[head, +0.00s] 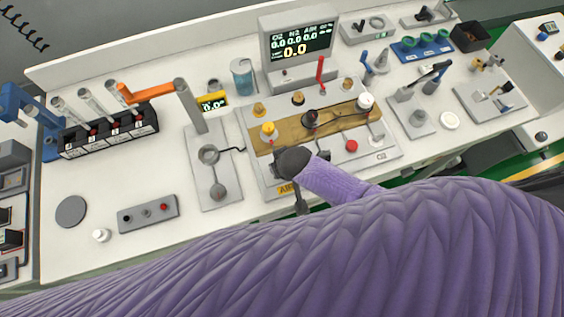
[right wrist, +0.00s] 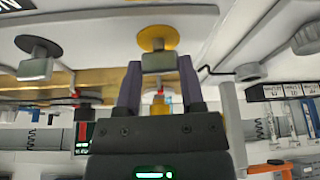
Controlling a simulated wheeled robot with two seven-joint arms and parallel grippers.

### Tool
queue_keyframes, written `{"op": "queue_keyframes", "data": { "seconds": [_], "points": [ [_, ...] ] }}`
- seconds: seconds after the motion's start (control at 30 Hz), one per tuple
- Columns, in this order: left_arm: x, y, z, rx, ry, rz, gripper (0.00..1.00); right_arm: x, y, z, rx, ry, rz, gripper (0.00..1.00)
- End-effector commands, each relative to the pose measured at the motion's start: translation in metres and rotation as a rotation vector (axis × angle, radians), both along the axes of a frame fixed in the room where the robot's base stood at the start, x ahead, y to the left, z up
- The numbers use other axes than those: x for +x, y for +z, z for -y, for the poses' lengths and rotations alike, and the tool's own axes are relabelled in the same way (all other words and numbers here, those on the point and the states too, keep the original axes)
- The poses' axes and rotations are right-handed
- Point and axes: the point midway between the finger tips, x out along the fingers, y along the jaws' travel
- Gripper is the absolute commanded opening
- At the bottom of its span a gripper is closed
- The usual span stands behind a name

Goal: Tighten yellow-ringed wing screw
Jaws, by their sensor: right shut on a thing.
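The yellow-ringed wing screw shows in the right wrist view as a yellow disc (right wrist: 157,38) with a grey block-shaped wing (right wrist: 158,64) in front of it. The two purple fingers of my right gripper (right wrist: 159,72) are shut on this wing, one on each side. My left gripper is not in view.
On the panel stand a yellow knob (head: 268,130), a black knob (head: 310,119) and a white knob (head: 366,101). A grey stand with an orange lever (head: 145,92) is to the left.

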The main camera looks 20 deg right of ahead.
Motion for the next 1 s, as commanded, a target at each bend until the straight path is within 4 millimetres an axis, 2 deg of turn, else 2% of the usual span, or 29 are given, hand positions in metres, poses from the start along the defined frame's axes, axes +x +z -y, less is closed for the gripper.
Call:
{"op": "queue_keyframes", "data": {
  "seconds": [0.43, 0.47, 0.6, 0.63, 0.87, 1.0],
  "points": [
    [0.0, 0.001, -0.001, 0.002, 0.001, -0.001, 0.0, 0.001, 0.0, 0.0, 0.001, -0.009, 0.003, 0.0],
    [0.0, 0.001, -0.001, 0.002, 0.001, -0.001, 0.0, 0.001, 0.0, 0.0, 0.001, -0.009, 0.003, 0.52],
    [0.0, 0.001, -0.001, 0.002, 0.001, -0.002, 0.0, 0.001, 0.0, 0.0, 0.001, -0.009, 0.002, 0.82],
    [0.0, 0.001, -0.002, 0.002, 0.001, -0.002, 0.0, 0.001, 0.0, 0.0, 0.001, -0.009, 0.002, 0.85],
    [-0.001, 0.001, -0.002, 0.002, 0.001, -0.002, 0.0, 0.0, 0.0, 0.0, 0.0, -0.009, 0.001, 0.85],
    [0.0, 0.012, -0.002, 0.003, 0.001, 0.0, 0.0, -0.005, 0.015, 0.0, 0.0, -0.009, 0.001, 0.85]
  ]
}}
